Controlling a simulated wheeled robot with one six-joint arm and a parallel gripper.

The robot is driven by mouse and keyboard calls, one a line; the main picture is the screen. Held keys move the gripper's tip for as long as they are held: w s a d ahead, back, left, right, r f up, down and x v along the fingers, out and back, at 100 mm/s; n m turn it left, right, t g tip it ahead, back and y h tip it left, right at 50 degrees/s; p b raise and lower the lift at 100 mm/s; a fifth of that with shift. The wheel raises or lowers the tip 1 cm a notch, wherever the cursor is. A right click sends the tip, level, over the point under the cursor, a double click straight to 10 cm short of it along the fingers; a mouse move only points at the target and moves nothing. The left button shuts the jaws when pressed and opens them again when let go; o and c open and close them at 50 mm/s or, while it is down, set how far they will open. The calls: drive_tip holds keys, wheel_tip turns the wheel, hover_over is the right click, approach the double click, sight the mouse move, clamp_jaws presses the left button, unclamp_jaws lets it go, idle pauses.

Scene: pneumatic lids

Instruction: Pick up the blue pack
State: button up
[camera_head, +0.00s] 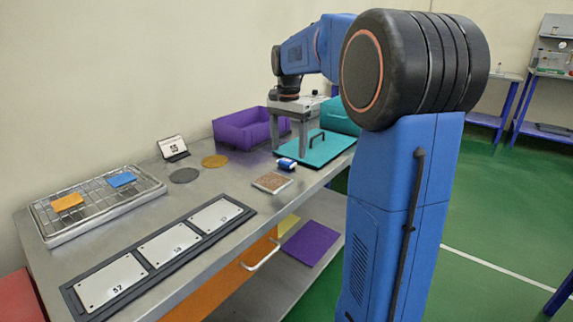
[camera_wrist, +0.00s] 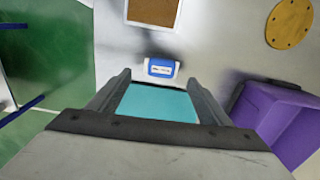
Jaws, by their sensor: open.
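A small blue-and-white pack (camera_head: 286,164) lies on the steel worktop near its front edge, beside the teal lid. In the wrist view the pack (camera_wrist: 161,67) shows its white label, just beyond the fingertips. My gripper (camera_head: 288,152) points down, with its fingers apart, close to the pack on the lid side. In the wrist view my gripper (camera_wrist: 157,79) has nothing between its fingers but a view of the teal lid (camera_wrist: 158,103). A flat blue piece (camera_head: 121,179) also lies on the wire rack.
The teal lid (camera_head: 323,153) with a dark handle lies right of the pack. A purple bin (camera_head: 235,132) stands behind. A brown square plate (camera_head: 272,183) and round discs (camera_head: 184,175) lie left. The wire rack (camera_head: 92,208) and numbered panels (camera_head: 168,246) are farther left.

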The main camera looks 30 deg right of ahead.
sight(287, 159)
drive_tip(key=shift+a+f, duration=0.1)
drive_tip(key=shift+f, duration=1.8)
drive_tip(key=shift+c, duration=0.4)
drive_tip(key=c, duration=1)
drive_tip(key=shift+c, duration=0.2)
drive_tip(key=shift+r, duration=0.1)
